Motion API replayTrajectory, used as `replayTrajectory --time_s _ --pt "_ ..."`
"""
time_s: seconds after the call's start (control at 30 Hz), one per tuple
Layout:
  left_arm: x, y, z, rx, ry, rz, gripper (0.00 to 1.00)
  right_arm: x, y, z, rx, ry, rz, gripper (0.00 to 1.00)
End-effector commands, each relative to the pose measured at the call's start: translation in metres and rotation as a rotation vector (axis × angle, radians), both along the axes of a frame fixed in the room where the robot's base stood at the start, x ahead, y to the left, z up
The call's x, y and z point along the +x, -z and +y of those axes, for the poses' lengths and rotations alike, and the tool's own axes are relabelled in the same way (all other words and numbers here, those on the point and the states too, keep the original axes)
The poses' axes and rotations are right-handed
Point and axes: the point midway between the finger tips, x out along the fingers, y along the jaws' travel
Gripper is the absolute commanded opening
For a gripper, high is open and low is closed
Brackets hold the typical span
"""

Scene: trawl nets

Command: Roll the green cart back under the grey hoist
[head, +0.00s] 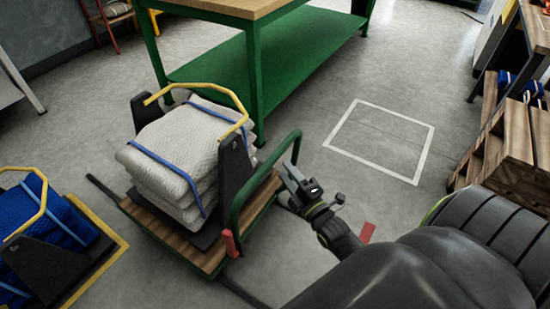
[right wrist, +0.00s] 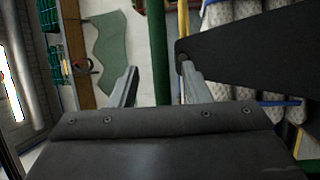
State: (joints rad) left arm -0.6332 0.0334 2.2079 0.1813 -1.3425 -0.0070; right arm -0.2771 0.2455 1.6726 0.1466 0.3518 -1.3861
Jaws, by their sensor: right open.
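The green cart (head: 181,241) stands left of centre in the head view, with a wooden deck and a green tube handle (head: 270,161) on its right side. It carries stacked whitish netting (head: 180,168) with blue straps, between dark end plates joined by a yellow bar. My right gripper (head: 293,182) is open beside the handle, on its right. In the right wrist view the green tube (right wrist: 158,45) shows in the gap between the open fingers (right wrist: 158,75); contact cannot be told. My left gripper is not in view. I cannot make out the grey hoist for certain.
A green workbench (head: 257,80) with a lower shelf stands behind the cart. A yellow-edged carrier with blue netting (head: 62,222) is at the left. A white square outline (head: 427,152) marks clear floor at right. Wooden crates (head: 511,150) line the right side.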

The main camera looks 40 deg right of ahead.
Motion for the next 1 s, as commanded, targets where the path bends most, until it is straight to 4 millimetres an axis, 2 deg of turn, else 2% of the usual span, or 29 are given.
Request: replayTrajectory --time_s 0.1,0.3,0.5,0.77,1.0 --pt "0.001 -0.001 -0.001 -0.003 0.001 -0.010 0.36 0.026 -0.004 0.000 0.000 -0.001 -0.003 0.43" --pt "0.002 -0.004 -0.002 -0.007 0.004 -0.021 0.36 0.054 -0.009 0.000 0.000 0.000 0.000 0.43" --pt "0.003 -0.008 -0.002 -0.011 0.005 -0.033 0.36 0.065 -0.011 -0.001 0.000 0.000 0.001 0.43" --pt "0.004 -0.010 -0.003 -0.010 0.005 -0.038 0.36 0.065 -0.012 -0.001 0.000 0.000 0.001 0.43" --pt "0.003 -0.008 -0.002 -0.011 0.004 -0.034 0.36 0.065 -0.012 -0.001 0.000 0.000 0.001 0.13"
